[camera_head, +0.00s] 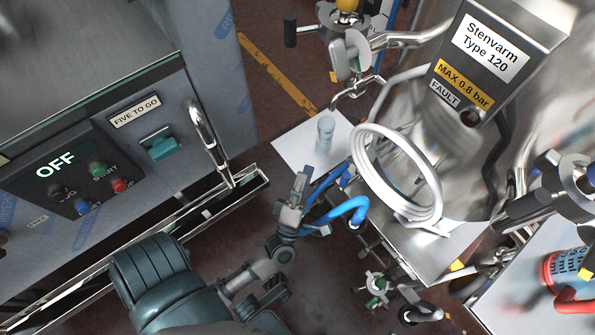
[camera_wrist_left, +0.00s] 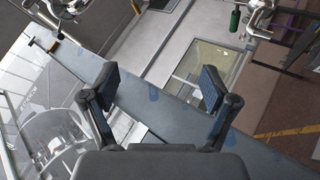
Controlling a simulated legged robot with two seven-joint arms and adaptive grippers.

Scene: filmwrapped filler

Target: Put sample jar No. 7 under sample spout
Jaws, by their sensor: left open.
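The sample jar (camera_head: 325,133), small, clear and pale blue, stands upright on a white surface near the middle of the head view. I cannot read a number on it. A bent metal spout (camera_head: 355,88) comes off the tank pipework, above and right of the jar in the picture. My left gripper (camera_head: 292,205) is below and left of the jar, apart from it. In the left wrist view its two fingers (camera_wrist_left: 160,84) are spread, with nothing between them. The jar does not show in that view. My right gripper is not seen.
The steel tank (camera_head: 410,140) with a coiled white hose (camera_head: 397,178) stands right of the jar. The film-wrapped filler with its OFF panel (camera_head: 75,175) is at left, with a metal handle (camera_head: 209,140). Blue hoses (camera_head: 343,212) hang close to my left gripper.

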